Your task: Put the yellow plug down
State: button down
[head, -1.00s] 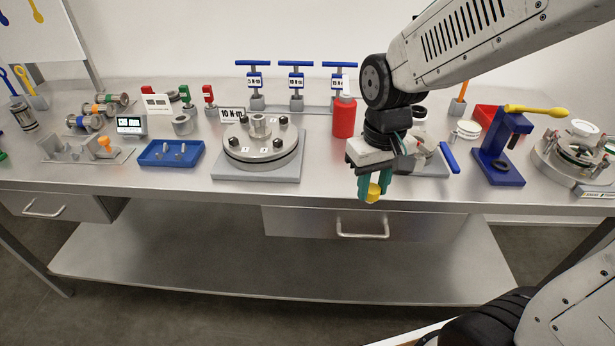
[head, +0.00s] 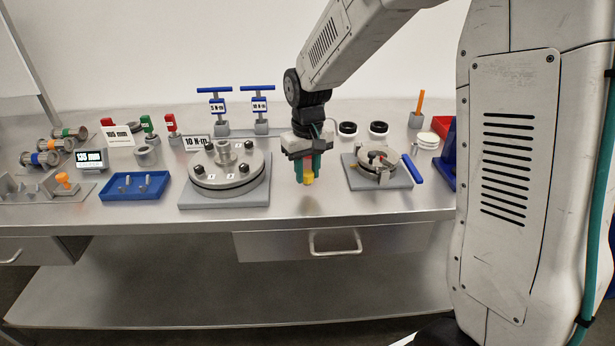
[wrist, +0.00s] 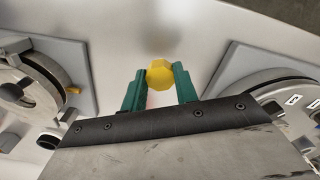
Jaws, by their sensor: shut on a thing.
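The yellow plug (head: 308,178) is between the green fingertips of my gripper (head: 308,170) in the head view. It also shows in the wrist view as a yellow many-sided knob (wrist: 159,73) gripped by both fingers (wrist: 160,88). My gripper is shut on it and points down over the steel bench top (head: 330,203), in the gap between two round fixtures. The plug looks close to the bench top, but I cannot tell whether it touches.
A round flange on a grey plate (head: 200,198) stands left of my gripper, and a clamp fixture with a blue handle (head: 393,182) stands right. A blue tray (head: 136,186) lies further left. Bare bench lies between the two fixtures. Torque wrenches (head: 262,105) stand behind.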

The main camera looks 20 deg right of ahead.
jog(key=shift+f, duration=1)
jog(key=shift+f, duration=0.2)
jog(key=c, duration=1.1)
grip_release()
jog(key=shift+r, duration=0.1)
